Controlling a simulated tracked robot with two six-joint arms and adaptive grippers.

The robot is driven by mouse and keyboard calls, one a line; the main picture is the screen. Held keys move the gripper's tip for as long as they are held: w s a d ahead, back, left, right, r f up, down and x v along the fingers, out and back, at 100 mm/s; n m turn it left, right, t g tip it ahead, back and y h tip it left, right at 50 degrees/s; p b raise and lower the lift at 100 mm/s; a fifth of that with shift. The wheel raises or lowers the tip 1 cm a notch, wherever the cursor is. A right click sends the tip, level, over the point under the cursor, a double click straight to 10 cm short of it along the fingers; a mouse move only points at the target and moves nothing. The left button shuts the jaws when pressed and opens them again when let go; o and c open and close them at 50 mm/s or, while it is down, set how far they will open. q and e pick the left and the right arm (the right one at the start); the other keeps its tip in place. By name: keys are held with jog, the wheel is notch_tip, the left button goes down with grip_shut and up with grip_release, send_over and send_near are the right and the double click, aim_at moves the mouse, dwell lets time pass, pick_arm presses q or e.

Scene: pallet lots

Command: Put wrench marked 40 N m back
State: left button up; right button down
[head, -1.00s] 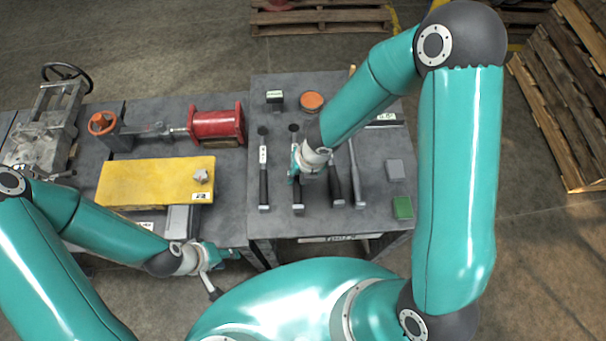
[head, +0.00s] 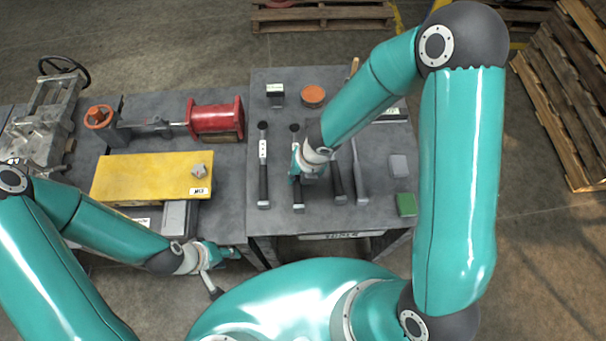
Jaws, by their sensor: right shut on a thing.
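Several long wrenches with dark grips lie side by side on the grey tool bench (head: 380,218). The leftmost wrench (head: 263,165) has a white label, too small to read. My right gripper (head: 296,172) is over the second wrench (head: 298,195) and is shut on it at mid-length. This wrench lies along the bench, its head and grip end showing beyond the gripper. I cannot read a 40 N m mark. Two more tools (head: 359,180) lie to its right, partly hidden by my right arm. My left gripper (head: 228,254) is low at the left bench's front edge; its jaws are unclear.
On the left bench are a yellow plate (head: 140,178) with a small grey part, a red cylinder (head: 215,118) and a grey machine vise (head: 45,130). An orange tin (head: 312,95), a grey block (head: 398,165) and a green block (head: 406,204) stand around the wrenches.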

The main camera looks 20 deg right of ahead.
jog(key=shift+f, duration=0.3)
jog(key=c, duration=0.9)
grip_release()
jog(key=shift+c, duration=0.2)
jog(key=shift+r, duration=0.1)
